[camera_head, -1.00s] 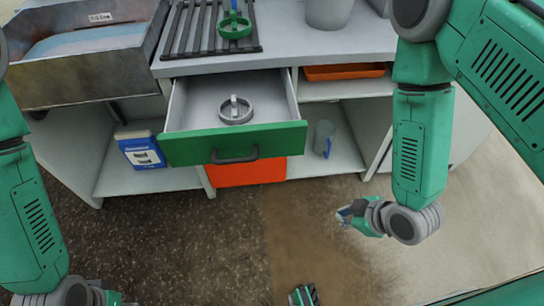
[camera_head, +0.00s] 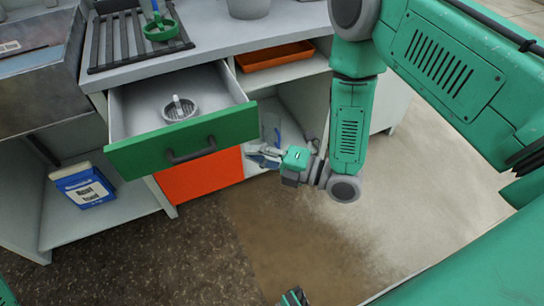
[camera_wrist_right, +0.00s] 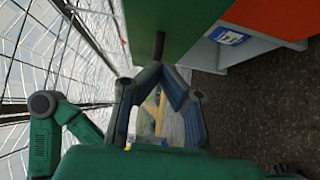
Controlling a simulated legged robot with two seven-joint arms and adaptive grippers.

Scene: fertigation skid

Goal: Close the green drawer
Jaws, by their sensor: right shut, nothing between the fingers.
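The green drawer (camera_head: 185,142) is pulled out from under the counter, with its dark handle (camera_head: 192,152) on the front. A grey ring-shaped item with an upright handle (camera_head: 180,108) lies inside it. My right gripper (camera_head: 252,154) is shut and empty, just right of and below the drawer front's right end. In the right wrist view, the shut fingers (camera_wrist_right: 155,72) point toward the green front (camera_wrist_right: 170,18) and its dark handle (camera_wrist_right: 159,45); contact cannot be told.
An orange drawer front (camera_head: 200,175) sits below. A blue and white box (camera_head: 82,186) stands on the left shelf. An orange tray (camera_head: 275,55) and a clear jug (camera_head: 271,130) are on the right shelves. A black rack (camera_head: 138,38) lies on the counter. Floor in front is clear.

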